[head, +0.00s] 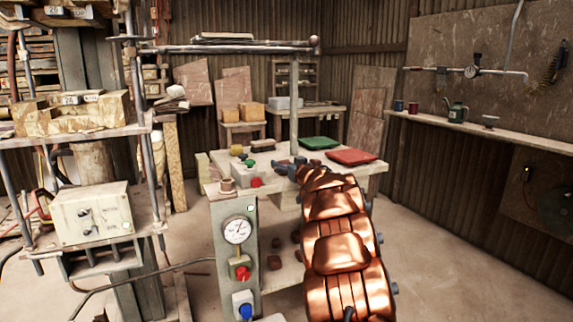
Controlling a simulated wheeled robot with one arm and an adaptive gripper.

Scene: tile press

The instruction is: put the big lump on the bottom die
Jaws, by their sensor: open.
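The press stands at the left. Its bottom die (72,120), a tan, worn block, sits on the press bed below the upper die (68,12), with a gap between them. Two tan-orange blocks that look like clay lumps, a right one (252,111) and a left one (228,114), rest on a stand at the back. I cannot tell for sure which is the big lump. My gripper (284,166) is small and dark at the far end of my copper arm, over the middle bench. It looks open and empty, well right of the press; my arm partly hides it.
The middle bench (372,178) holds a green mat (318,143), a red mat (352,156) and small coloured items. A post with a gauge (237,231) and buttons stands in front. A horizontal bar (230,49) spans above the bench. Floor at the right is clear.

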